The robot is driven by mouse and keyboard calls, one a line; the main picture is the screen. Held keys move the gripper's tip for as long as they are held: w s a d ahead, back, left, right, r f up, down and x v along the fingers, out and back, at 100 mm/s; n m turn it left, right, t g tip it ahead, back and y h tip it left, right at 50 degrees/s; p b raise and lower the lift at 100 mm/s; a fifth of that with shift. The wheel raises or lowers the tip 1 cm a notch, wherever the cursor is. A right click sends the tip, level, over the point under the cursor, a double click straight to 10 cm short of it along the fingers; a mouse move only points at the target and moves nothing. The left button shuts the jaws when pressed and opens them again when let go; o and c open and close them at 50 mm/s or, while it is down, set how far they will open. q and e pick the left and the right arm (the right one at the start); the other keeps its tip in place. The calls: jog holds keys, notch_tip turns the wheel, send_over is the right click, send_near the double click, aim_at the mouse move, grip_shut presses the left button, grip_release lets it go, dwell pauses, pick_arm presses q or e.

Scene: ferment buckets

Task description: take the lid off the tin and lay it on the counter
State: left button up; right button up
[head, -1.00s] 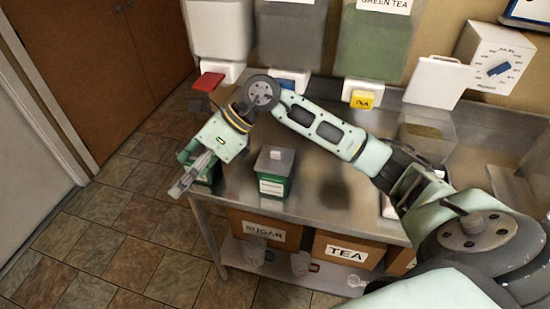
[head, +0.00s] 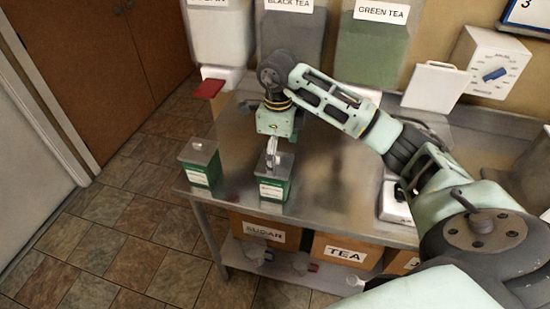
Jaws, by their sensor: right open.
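A green tin (head: 273,189) with a white label stands on the metal counter (head: 330,205), near its front edge. Its grey lid (head: 284,163) is on it. A second green tin (head: 199,177) with a grey knobbed lid (head: 198,151) stands to the left, by the counter's corner. My right gripper (head: 271,154) points down just over the lid of the first tin and hides its knob. The jaws are open, seen nearly edge-on; I cannot tell whether they stand around the knob. My left gripper is not in view.
Wall dispensers, one labelled green tea (head: 372,45), stand behind the counter, one with a red lever (head: 209,88). A white board (head: 435,86) and a dial box (head: 490,64) are at the back right. Boxes labelled sugar (head: 264,232) and tea (head: 345,252) sit below.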

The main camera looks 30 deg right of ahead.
jog(key=shift+f, duration=1)
jog(key=c, duration=1.1)
